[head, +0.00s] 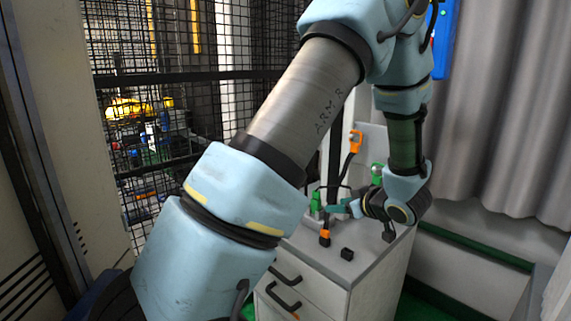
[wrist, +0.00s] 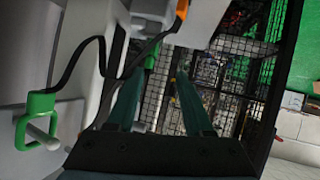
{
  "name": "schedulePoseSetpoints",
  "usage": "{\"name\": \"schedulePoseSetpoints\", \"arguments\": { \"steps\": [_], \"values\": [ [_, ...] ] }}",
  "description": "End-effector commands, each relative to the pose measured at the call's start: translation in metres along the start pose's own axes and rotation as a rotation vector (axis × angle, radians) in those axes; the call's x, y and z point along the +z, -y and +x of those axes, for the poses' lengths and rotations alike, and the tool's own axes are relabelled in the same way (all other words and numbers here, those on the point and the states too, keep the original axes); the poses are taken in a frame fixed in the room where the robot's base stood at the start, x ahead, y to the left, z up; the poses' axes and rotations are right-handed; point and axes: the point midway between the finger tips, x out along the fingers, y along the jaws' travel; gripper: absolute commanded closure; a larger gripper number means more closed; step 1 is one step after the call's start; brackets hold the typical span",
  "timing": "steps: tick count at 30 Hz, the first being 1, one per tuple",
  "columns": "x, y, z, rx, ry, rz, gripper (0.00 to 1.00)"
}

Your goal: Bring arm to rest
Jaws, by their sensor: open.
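My arm crosses the head view from the lower left, bends at the top and comes down at the right. My gripper (head: 342,207) hangs over the top of a white drawer cabinet (head: 325,260), pointing left. In the wrist view its two long teal fingers (wrist: 160,85) stand apart. No object shows held between them. A green connector (wrist: 150,58) shows close to the left fingertip; I cannot tell whether they touch. The fingertips are small and partly merged with the clutter in the head view.
An orange connector (head: 355,141) and a green connector (head: 377,171) are on an upright panel behind the gripper. An orange-topped plug (head: 324,238) and a black block (head: 347,254) are on the cabinet top. A black mesh fence (head: 170,80) stands behind; a grey curtain (head: 500,100) hangs right.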

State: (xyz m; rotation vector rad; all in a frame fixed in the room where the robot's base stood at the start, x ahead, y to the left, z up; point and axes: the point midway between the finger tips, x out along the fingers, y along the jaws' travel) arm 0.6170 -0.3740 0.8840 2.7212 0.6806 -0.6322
Motion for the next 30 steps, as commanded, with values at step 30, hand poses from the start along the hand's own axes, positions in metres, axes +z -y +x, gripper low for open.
{"name": "schedulePoseSetpoints", "arguments": {
  "steps": [30],
  "values": [
    [-0.066, 0.252, -0.070, 0.250, 0.951, 0.617, 0.49]
  ]
}}
